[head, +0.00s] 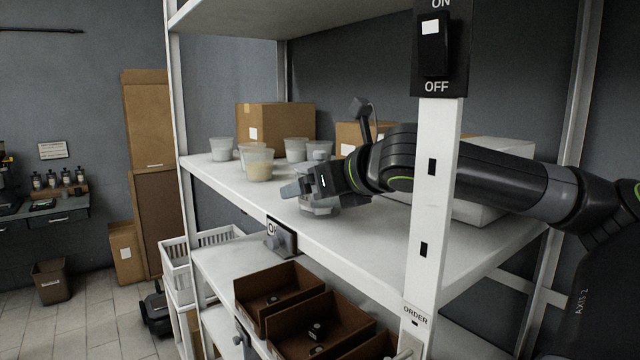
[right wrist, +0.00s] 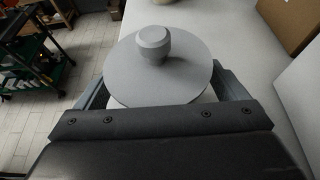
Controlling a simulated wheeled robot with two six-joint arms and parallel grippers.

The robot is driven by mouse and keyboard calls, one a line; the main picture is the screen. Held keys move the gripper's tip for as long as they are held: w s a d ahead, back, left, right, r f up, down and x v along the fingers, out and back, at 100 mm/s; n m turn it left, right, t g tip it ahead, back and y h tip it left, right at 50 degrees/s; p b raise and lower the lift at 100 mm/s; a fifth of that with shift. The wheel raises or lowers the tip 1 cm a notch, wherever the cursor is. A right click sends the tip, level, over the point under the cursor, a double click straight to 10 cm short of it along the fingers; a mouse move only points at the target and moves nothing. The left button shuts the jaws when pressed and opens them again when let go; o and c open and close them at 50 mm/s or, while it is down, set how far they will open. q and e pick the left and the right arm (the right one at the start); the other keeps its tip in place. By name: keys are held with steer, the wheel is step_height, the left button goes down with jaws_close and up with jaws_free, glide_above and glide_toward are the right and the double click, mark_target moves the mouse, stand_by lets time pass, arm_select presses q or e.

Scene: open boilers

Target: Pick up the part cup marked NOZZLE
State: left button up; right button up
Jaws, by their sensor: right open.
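Several translucent part cups stand on the white upper shelf in the head view. One holds pale yellowish contents (head: 259,165), and a greyish one (head: 222,150) is at the far left. My right gripper (head: 306,187) is over the shelf's front part, open around a cup (head: 319,209) that it partly hides. In the right wrist view a grey round top with a knob (right wrist: 153,45) lies between the two open fingers of the gripper (right wrist: 158,82). I cannot tell if the fingers touch it. No NOZZLE marking is readable. My left gripper is not in view.
Another cup (head: 319,150) stands just behind the gripper. A cardboard box (head: 276,121) and a white box (head: 490,195) are on the same shelf. The shelf's white front post (head: 433,220) is in front of my right arm. Brown bins (head: 277,289) sit below.

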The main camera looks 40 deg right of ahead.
steer(key=shift+w+f, duration=0.1)
steer(key=c, duration=1.2)
